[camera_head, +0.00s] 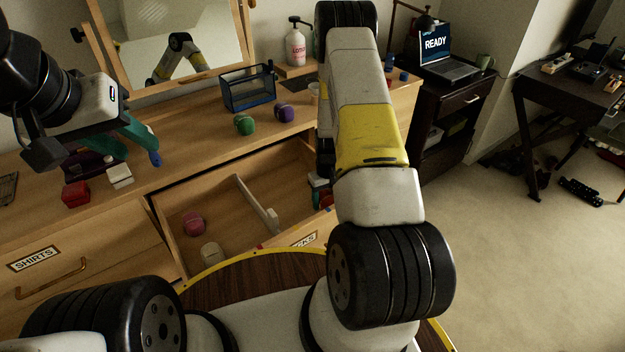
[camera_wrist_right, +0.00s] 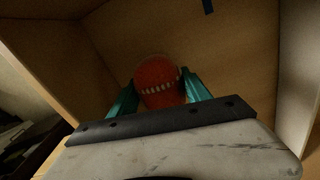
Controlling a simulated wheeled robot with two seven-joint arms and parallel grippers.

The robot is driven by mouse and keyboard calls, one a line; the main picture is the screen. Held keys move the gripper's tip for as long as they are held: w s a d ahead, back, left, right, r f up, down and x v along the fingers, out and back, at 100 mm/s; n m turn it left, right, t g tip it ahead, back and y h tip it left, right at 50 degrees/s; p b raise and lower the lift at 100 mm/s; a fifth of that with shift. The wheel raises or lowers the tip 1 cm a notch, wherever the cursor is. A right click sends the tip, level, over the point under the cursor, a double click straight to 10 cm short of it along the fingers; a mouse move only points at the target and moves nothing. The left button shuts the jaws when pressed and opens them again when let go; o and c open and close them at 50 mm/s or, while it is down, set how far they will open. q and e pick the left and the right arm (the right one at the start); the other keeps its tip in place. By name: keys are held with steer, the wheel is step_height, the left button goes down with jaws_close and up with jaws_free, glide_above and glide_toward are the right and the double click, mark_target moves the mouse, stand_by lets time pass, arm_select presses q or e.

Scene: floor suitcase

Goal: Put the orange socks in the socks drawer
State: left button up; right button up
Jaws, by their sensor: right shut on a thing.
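The rolled orange socks (camera_wrist_right: 158,75) look red-orange with a pale stitched line in the right wrist view. My right gripper (camera_wrist_right: 160,92) is shut on them, its teal fingers on either side, inside a wooden drawer compartment. In the head view the right gripper is mostly hidden behind my right arm; a bit of the socks (camera_head: 327,200) shows at the drawer's right end. The open socks drawer (camera_head: 238,221) has a partly covered label and a divider (camera_head: 257,203). My left gripper (camera_head: 115,140) is open and empty above the dresser top at the left.
Pink (camera_head: 194,223) and cream (camera_head: 210,253) rolls lie in the drawer's left compartment. Green (camera_head: 244,124) and purple (camera_head: 284,113) rolls, a blue basket (camera_head: 248,88) and a lotion bottle (camera_head: 295,45) stand on the dresser. A red box (camera_head: 76,194) sits at the left.

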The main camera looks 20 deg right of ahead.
steer(key=shift+f, duration=0.75)
steer(key=shift+f, duration=0.1)
steer(key=o, duration=1.4)
steer(key=shift+c, duration=0.2)
